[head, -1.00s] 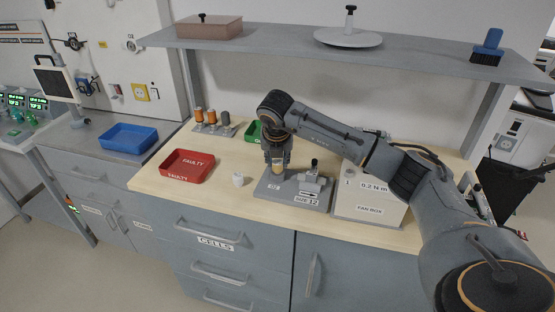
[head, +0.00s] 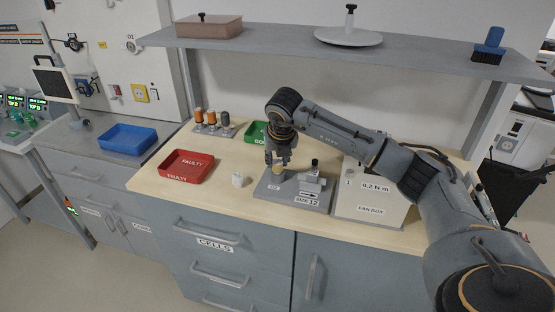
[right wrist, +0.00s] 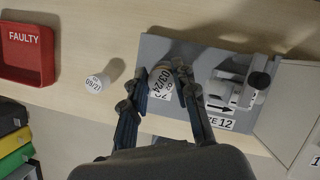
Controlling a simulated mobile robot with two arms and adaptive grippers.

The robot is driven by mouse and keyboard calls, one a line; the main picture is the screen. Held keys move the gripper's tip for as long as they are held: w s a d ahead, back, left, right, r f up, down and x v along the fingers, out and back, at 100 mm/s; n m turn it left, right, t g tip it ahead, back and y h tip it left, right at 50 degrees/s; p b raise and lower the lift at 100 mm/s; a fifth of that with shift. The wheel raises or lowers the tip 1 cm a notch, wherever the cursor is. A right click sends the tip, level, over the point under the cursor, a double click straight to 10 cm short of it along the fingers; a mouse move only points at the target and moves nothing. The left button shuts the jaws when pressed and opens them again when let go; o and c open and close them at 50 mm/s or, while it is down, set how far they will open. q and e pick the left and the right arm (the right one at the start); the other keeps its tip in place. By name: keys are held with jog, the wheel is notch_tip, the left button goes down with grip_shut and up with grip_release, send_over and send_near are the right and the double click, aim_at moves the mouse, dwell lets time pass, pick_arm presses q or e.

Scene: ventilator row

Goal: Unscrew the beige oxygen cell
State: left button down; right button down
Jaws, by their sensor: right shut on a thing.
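The beige oxygen cell (head: 278,171) stands at the left part of the grey fixture plate (head: 272,187). Whether the cell's thread is still engaged is hidden. My left gripper is not in view.
A white cell (head: 238,180) stands left of the plate, near the red FAULTY tray (head: 187,178). A clamp (head: 312,180) is on the plate's right. The fan box (head: 368,205) stands further right. Behind are a green tray (head: 255,133) and several cells on a rack (head: 212,130). A shelf (head: 270,45) hangs above.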

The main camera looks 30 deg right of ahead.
aim_at(278, 162)
jog(key=shift+r, duration=0.2)
jog(key=shift+r+p, duration=0.9)
jog(key=shift+r, duration=0.6)
